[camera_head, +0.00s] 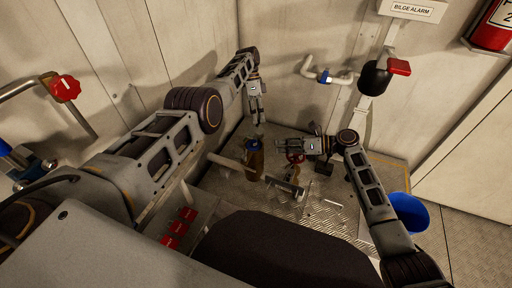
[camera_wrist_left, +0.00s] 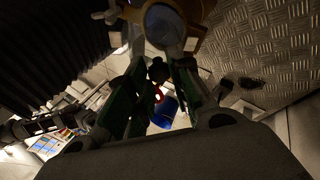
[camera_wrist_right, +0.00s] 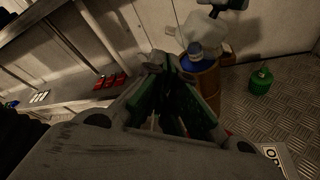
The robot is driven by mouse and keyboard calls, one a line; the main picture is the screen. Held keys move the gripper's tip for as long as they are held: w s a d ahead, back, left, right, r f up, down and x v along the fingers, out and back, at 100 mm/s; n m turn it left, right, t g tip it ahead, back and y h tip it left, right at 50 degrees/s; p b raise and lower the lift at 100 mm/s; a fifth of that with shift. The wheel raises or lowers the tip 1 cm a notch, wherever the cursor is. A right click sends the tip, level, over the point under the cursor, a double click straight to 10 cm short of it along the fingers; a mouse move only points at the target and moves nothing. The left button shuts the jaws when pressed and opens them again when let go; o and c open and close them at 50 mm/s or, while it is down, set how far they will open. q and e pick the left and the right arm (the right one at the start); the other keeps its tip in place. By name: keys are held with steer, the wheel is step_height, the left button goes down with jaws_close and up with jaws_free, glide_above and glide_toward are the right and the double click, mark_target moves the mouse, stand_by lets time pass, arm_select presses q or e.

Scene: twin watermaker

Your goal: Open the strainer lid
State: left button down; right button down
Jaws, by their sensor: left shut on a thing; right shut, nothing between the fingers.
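The strainer (camera_head: 254,162) is a brown upright cylinder with a blue lid (camera_head: 252,143), standing on the floor plate. My left gripper (camera_head: 259,124) points down from above and is shut at the lid; the exact part between its fingers is dark and hard to make out. In the left wrist view the blue lid (camera_wrist_left: 165,25) shows inside a bronze rim, just beyond the left fingertips (camera_wrist_left: 158,68). My right gripper (camera_head: 281,145) is shut and empty, to the right of the strainer. The right wrist view shows the strainer body (camera_wrist_right: 206,88) and blue lid (camera_wrist_right: 195,52) beyond its fingers.
A red handwheel (camera_head: 295,157) and small pipe fittings (camera_head: 289,184) lie close to my right gripper. A blue bucket (camera_head: 409,212) stands at the right. A green object (camera_wrist_right: 261,79) sits on the floor.

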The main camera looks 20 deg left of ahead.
mark_target(256, 129)
steer(key=shift+a, duration=0.1)
steer(key=x, duration=0.9)
steer(key=shift+a+f, duration=0.2)
steer(key=shift+a, duration=0.15)
steer(key=shift+r, duration=0.1)
steer(key=shift+w+r+m, duration=0.3)
steer(key=shift+w+r, duration=0.2)
steer(key=shift+r, duration=0.2)
arm_select(q)
steer(key=shift+d, duration=0.1)
steer(key=c, duration=1.3)
jaws_free()
steer(key=shift+s, duration=0.1)
steer(key=shift+o, duration=0.2)
arm_select(e)
steer(key=shift+s, duration=0.15)
arm_select(q)
steer(key=shift+w, duration=0.2)
arm_select(e)
steer(key=shift+f, duration=0.1)
